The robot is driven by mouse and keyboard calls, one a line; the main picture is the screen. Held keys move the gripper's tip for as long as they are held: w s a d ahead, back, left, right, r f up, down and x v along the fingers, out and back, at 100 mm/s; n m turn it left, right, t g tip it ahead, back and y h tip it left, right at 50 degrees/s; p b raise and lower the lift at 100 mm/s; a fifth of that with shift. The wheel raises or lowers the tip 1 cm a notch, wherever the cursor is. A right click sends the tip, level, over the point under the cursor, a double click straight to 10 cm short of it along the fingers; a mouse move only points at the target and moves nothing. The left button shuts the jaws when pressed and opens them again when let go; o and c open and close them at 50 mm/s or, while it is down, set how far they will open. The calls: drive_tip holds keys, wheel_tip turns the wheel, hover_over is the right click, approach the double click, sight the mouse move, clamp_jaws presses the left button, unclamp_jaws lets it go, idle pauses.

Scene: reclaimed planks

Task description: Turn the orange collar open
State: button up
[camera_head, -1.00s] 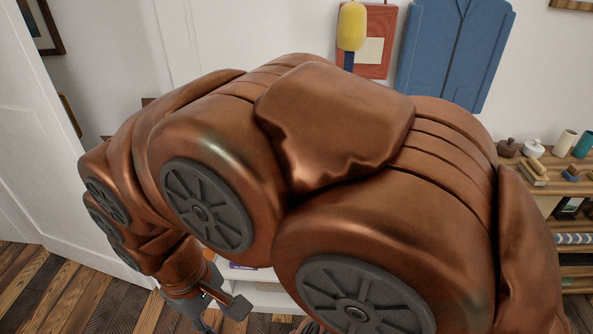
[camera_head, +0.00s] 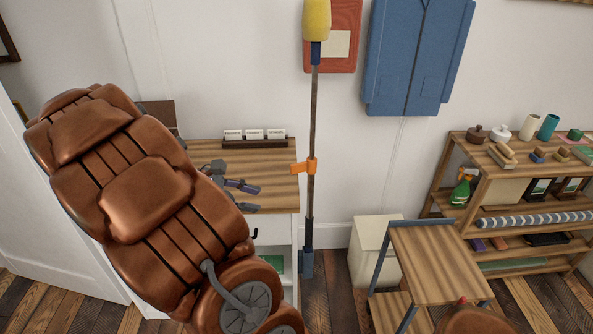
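The orange collar (camera_head: 311,167) sits around a thin upright pole (camera_head: 313,120) about halfway up, with a small orange tab sticking out to its left. The pole has a yellow head (camera_head: 316,18) on top and a blue piece at its foot. My gripper (camera_head: 252,198) is left of the collar and apart from it, over the wooden cabinet top in the picture. Its two dark fingers point right with a gap between them, and nothing shows in them. My arm hides part of the cabinet's left side.
The white cabinet (camera_head: 272,232) has a wooden top with a card holder (camera_head: 254,139) at the back. A small wooden trolley (camera_head: 436,262) and a white bin (camera_head: 366,255) stand right of the pole. A loaded shelf (camera_head: 480,190) is farther right. Blue overalls hang behind.

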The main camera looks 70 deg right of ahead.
drive_tip(key=w+d+f+n+g+h+b, duration=0.1)
drive_tip(key=w+d+f+n+g+h, duration=0.15)
drive_tip(key=d, duration=0.75)
drive_tip(key=n+g+h+b, duration=0.1)
drive_tip(key=n+g+h, duration=0.1)
drive_tip(key=n, duration=0.1)
approach(296, 173)
drive_tip(key=s+d+r, duration=0.2)
drive_tip(key=shift+t, duration=0.25)
drive_tip(key=shift+p+x, duration=0.4)
drive_tip(key=shift+x, duration=3.35)
drive_tip(key=shift+c, duration=0.3)
clamp_jaws()
